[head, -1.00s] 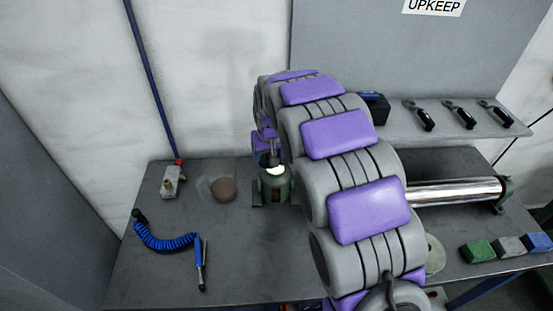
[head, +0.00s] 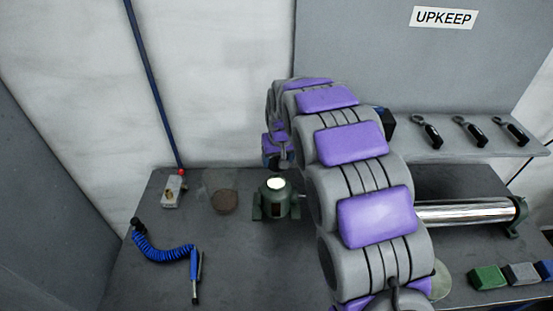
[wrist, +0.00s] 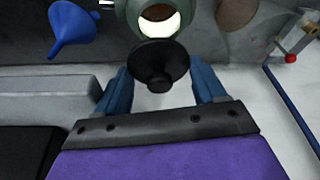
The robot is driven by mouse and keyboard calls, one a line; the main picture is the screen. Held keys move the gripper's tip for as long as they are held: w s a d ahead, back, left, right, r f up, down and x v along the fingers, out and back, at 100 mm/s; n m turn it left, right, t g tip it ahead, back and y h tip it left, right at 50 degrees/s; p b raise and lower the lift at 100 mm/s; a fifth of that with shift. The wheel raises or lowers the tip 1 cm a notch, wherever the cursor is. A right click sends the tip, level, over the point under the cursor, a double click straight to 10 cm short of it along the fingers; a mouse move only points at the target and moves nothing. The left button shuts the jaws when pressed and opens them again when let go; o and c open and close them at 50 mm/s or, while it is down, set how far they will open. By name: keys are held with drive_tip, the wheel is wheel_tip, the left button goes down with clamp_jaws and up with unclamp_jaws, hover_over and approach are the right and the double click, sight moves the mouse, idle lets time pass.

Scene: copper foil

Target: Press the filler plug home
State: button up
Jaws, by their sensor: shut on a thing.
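The filler plug (wrist: 158,62), a black disc with a small knob, is between the two blue fingertips of my gripper (wrist: 161,88) in the wrist view. My gripper is shut on it. A green housing (head: 267,209) stands on the bench in the head view, with a bright round opening (head: 276,184) on top. In the wrist view the plug overlaps the near edge of the opening (wrist: 160,24), most of which shows uncovered. In the head view my gripper (head: 276,161) is behind and above the housing, partly hidden by my arm, and the plug is hard to make out there.
A brown disc (head: 224,202), a small valve block (head: 173,190) and a coiled blue hose (head: 165,246) lie left of the housing. A blue funnel (wrist: 72,30) shows in the wrist view. A shiny cylinder (head: 465,212) and coloured blocks (head: 487,278) are at the right.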

sight(275, 164)
drive_tip(key=shift+s+a+f+b, duration=0.1)
drive_tip(key=shift+a+f+b, duration=0.15)
drive_tip(key=shift+f, duration=0.3)
drive_tip(key=shift+w+a+f+b, duration=0.1)
drive_tip(key=shift+f+b, duration=0.1)
drive_tip(key=shift+f, duration=0.35)
drive_tip(key=shift+s+a+f+b, duration=0.1)
drive_tip(key=shift+a+f+b, duration=0.15)
drive_tip(key=shift+f, duration=0.3)
drive_tip(key=f, duration=0.3)
drive_tip(key=shift+d, duration=0.3)
drive_tip(key=shift+a, duration=0.15)
drive_tip(key=shift+d, duration=0.25)
drive_tip(key=shift+a+f+p, duration=0.1)
drive_tip(key=shift+f+p, duration=0.05)
drive_tip(key=shift+p, duration=0.35)
idle(1.1)
drive_tip(key=o, duration=1.2)
